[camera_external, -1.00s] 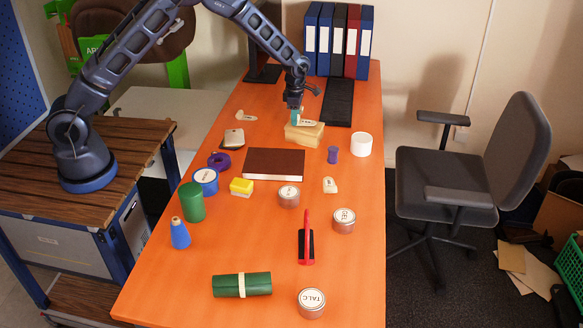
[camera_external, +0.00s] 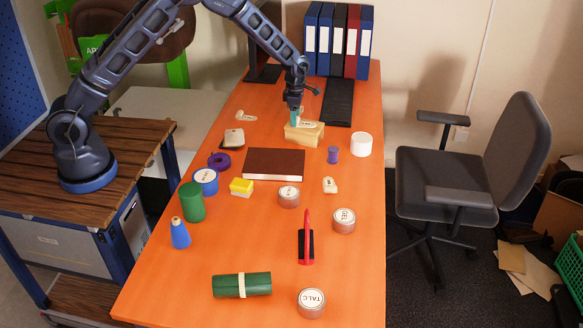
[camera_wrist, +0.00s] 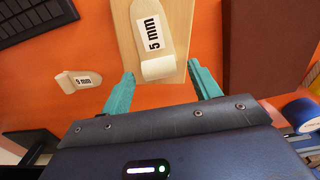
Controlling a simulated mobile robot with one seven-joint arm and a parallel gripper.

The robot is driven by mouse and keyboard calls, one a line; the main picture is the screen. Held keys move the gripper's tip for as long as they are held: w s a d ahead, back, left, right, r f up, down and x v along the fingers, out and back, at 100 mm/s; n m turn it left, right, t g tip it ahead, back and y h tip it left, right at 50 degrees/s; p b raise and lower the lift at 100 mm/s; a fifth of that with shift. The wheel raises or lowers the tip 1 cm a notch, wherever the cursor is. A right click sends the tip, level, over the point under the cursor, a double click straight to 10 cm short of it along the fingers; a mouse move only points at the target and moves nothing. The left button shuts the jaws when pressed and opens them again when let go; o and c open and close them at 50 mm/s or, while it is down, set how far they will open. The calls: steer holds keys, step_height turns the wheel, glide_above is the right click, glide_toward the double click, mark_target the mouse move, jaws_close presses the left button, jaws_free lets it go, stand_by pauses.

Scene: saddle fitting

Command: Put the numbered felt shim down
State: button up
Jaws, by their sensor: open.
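A cream felt shim (camera_wrist: 160,38) with a "5 mm" label lies on a pale wooden block (camera_wrist: 126,30) in the wrist view. The shim (camera_external: 307,124) and the block (camera_external: 304,136) also show in the external view, near the far end of the orange table. My gripper (camera_wrist: 163,86) is open, its two teal fingers apart and nothing between them. The fingers stand just off the near, curled end of the shim. In the external view my gripper (camera_external: 296,119) is at the left end of the block, and its fingers partly overlap.
Another labelled shim (camera_external: 246,116) lies left of the block, and one more (camera_external: 330,185) lies nearer. A brown book (camera_external: 273,163) lies in front of the block. A white tub (camera_external: 361,144) and purple cylinder (camera_external: 333,155) stand right; a black keyboard (camera_external: 339,102) lies behind.

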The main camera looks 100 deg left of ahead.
step_height(320, 180, up, 11)
steer(key=s+d+r+m+t, duration=0.1)
steer(key=s+d+r+m, duration=0.3)
steer(key=d+r+m, duration=0.35)
steer(key=s+d+r+m+t, duration=0.1)
steer(key=s+d+r+m, duration=0.3)
steer(key=d+r, duration=0.5)
steer(key=s+d+r+m, duration=0.45)
steer(key=d+r, duration=0.25)
steer(key=d, duration=0.3)
steer(key=s+d+m+t, duration=0.1)
steer(key=s+d+m, duration=0.4)
steer(key=s, duration=0.3)
steer(key=s+d+r+m, duration=0.1)
steer(key=s+d+m, duration=0.5)
steer(key=s+m, duration=0.2)
steer(key=s+d+r+m+t, duration=0.1)
steer(key=s+d+m, duration=0.5)
steer(key=s, duration=0.4)
steer(key=shift+d+m+t, duration=0.25)
steer(key=shift+m+t, duration=0.05)
steer(key=shift+m, duration=0.2)
steer(key=shift+o, duration=0.5)
